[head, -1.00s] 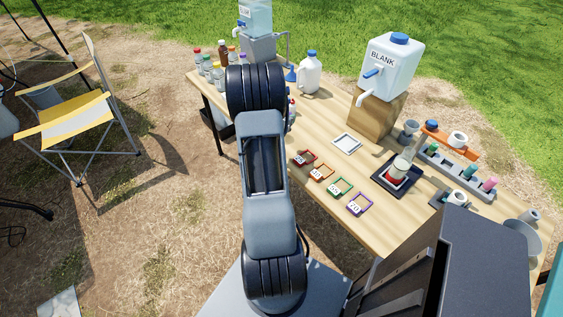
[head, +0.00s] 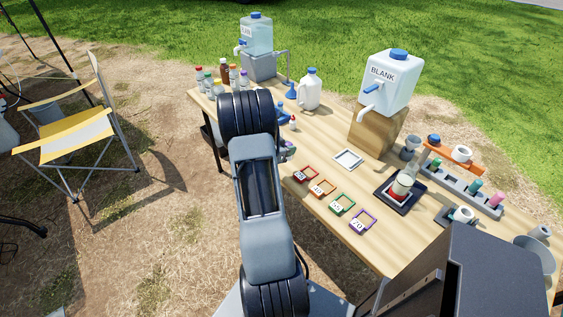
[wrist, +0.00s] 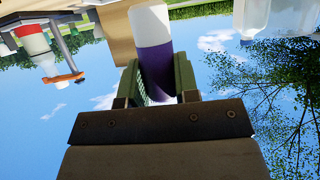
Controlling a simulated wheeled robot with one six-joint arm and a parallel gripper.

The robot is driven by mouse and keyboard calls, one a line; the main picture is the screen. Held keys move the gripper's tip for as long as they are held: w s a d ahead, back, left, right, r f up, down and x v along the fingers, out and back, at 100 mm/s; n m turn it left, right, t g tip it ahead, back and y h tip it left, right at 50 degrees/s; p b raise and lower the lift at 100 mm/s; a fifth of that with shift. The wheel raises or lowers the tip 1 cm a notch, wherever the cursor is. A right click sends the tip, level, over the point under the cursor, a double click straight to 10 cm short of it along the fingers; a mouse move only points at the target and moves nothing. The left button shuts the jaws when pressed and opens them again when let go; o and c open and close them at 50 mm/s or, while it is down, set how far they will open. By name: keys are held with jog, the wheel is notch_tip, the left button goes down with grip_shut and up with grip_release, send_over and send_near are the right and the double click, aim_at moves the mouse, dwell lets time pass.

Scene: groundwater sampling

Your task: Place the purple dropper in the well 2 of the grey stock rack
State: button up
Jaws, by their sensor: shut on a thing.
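My gripper (wrist: 160,85) is shut on the purple dropper, a cylinder with a white part (wrist: 150,22) and a purple part (wrist: 156,65) between the green finger pads in the wrist view. In the head view my arm hides most of my gripper and the dropper. The grey stock rack (head: 462,190) stands at the right of the table, apart from my gripper. It holds a green dropper (head: 436,163), a teal one (head: 477,184) and a pink one (head: 496,199). A gap shows between the green and teal ones. I cannot read the well numbers.
An orange stand (head: 449,152) rises behind the rack. A beaker on a dark pad (head: 392,203) lies left of it. Red, orange, green and purple (head: 362,221) frames line the front edge. The BLANK container (head: 390,82) stands behind on a wooden block (head: 375,133).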

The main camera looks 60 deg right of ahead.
jog(key=shift+w+a+f, duration=0.3)
jog(key=shift+a+f, duration=0.1)
jog(key=shift+f, duration=0.2)
jog(key=shift+w+a+f, duration=0.25)
jog(key=shift+a+f, duration=0.1)
jog(key=shift+f, duration=0.2)
jog(key=shift+w+a+f, duration=0.1)
jog(key=shift+a+f, duration=0.05)
jog(key=shift+f, duration=0.75)
jog(key=shift+w+a+f, duration=0.1)
jog(key=shift+f, duration=0.8)
jog(key=shift+f, duration=0.15)
jog(key=o, duration=0.9)
